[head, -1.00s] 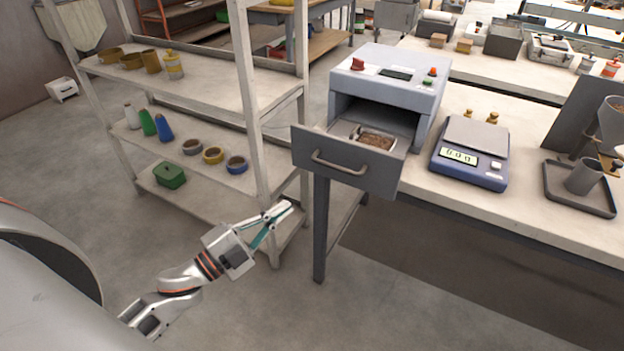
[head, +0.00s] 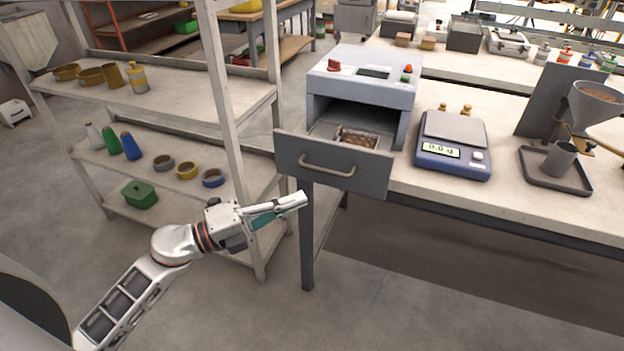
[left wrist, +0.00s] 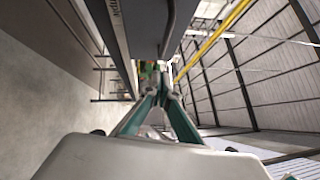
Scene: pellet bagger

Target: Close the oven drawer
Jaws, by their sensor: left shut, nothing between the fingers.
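The grey oven (head: 365,85) stands on the bench with its drawer (head: 332,167) pulled out toward me. The drawer front has a curved metal handle (head: 327,168), and a small metal tray (head: 357,138) of brown pellets sits inside. My left gripper (head: 304,199) is shut and empty. In the head view it is below and left of the handle, near the drawer front's lower edge; whether it touches cannot be told. In the left wrist view the closed fingertips (left wrist: 164,92) point ahead, below a grey panel with a bar. My right gripper is not in view.
A blue scale (head: 453,145) stands right of the oven on the bench, with a funnel stand (head: 556,150) farther right. A white shelf rack (head: 228,100) with pots, cones and tape rolls stands left, behind my left arm. A bench leg (head: 307,235) is beside the gripper. The floor in front is clear.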

